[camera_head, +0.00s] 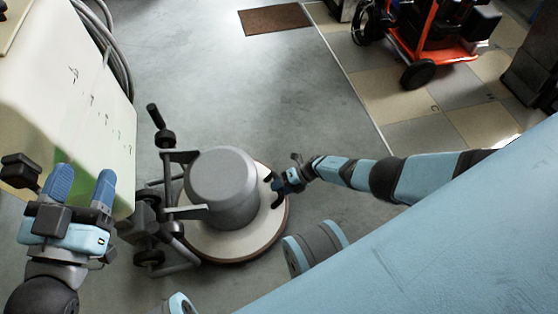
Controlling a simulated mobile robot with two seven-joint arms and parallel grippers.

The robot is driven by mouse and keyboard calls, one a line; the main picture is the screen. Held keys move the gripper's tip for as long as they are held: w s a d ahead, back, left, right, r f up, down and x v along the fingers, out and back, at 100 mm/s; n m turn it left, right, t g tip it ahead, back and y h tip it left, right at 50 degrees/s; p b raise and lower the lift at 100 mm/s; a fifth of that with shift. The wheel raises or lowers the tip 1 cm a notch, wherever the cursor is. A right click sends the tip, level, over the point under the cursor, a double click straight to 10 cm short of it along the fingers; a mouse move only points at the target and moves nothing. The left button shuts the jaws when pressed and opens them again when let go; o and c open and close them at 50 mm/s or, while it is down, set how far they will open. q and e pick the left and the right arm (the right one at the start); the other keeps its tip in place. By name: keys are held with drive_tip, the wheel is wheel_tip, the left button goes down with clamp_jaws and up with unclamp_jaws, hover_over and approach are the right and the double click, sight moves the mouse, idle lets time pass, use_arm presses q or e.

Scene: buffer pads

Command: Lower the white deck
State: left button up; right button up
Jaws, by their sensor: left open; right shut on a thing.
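The white deck (203,240) is a round disc with a brown lower rim, part of a floor buffer in the middle of the view. A grey motor housing (222,180) stands on it. My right gripper (272,188) reaches in from the right and is shut on the deck's right edge; its fingers hide the exact contact. Whether the deck's underside touches the floor cannot be told. My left gripper (83,186) is open at the left, apart from the deck, fingers pointing up in the picture.
The buffer's frame and wheels (150,257) stand left of the deck. A pale cabinet (75,90) with grey hoses (122,50) is at upper left. A brown mat (274,19) and an orange wheeled machine (432,45) lie farther back. Grey floor behind the buffer is clear.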

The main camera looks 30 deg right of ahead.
use_arm(q)
drive_tip(key=shift+s, duration=0.1)
use_arm(e)
drive_tip(key=shift+s+a+r, duration=0.1)
drive_tip(key=shift+a, duration=0.05)
use_arm(q)
drive_tip(key=shift+a, duration=0.1)
use_arm(e)
drive_tip(key=shift+r+p, duration=0.2)
drive_tip(key=shift+p, duration=0.1)
use_arm(q)
drive_tip(key=s+n+p, duration=0.1)
drive_tip(key=p, duration=0.1)
drive_tip(key=d+n+g+p, duration=0.1)
drive_tip(key=s+d+f+n+g+p, duration=0.1)
drive_tip(key=p, duration=0.1)
drive_tip(key=shift+s+n+y+p, duration=0.35)
drive_tip(key=shift+n+y, duration=0.05)
use_arm(e)
drive_tip(key=v, duration=1.3)
drive_tip(key=shift+d, duration=0.3)
use_arm(q)
drive_tip(key=shift+r, duration=0.35)
use_arm(e)
drive_tip(key=shift+d, duration=0.1)
